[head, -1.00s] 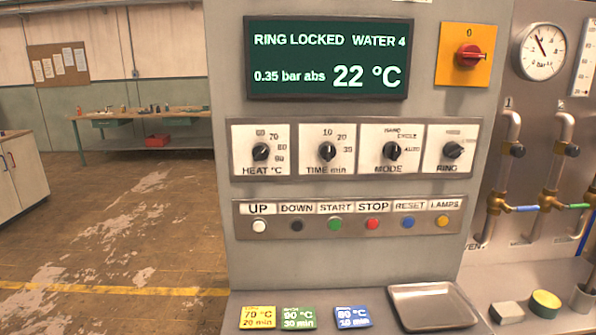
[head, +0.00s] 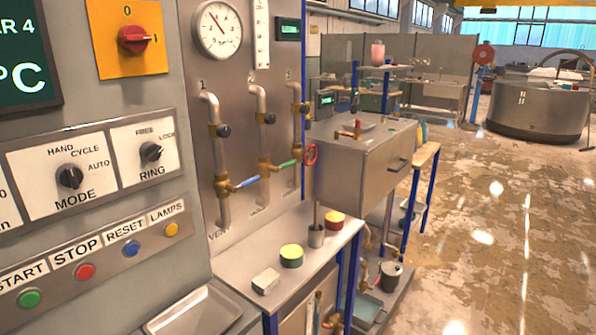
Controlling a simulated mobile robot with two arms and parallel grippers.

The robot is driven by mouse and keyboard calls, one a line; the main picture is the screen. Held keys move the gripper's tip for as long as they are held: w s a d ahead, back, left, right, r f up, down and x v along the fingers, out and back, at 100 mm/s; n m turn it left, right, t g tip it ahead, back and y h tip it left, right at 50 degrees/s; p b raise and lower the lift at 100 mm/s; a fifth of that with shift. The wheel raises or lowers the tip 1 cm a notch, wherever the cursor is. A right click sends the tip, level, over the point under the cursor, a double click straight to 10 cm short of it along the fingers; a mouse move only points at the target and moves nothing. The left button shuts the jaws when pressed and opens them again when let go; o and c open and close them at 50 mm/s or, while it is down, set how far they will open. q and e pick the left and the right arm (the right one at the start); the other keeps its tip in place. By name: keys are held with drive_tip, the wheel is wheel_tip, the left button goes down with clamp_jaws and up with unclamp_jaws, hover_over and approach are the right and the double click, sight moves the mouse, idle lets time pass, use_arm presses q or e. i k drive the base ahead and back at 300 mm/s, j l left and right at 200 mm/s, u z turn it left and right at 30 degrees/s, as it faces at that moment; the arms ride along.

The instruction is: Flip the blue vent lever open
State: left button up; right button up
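The blue vent lever (head: 247,182) sits on the leftmost of the pipes on the grey valve panel, above the label VENT. It points to the right from its brass valve body (head: 222,188), roughly crosswise to the upright vent pipe (head: 213,125). A green lever (head: 288,164) sits on the middle pipe, and a red handwheel (head: 311,154) is at the right pipe. The round pressure gauge (head: 217,31) is above. Neither of my grippers shows in the head view.
The control cabinet with its dials and buttons (head: 85,271) stands at the left. Below the valves a shelf (head: 240,262) holds a grey block (head: 265,281), a yellow-topped round tin (head: 291,256) and a metal cup (head: 316,236). A steel box (head: 360,165) juts out at the right. Open floor (head: 480,240) lies beyond.

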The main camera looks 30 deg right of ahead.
sight(250, 182)
drive_tip(key=i+z, duration=0.65)
drive_tip(key=z, duration=0.2)
drive_tip(key=l+u, duration=0.35)
drive_tip(key=l, duration=0.15)
drive_tip(key=k, duration=0.05)
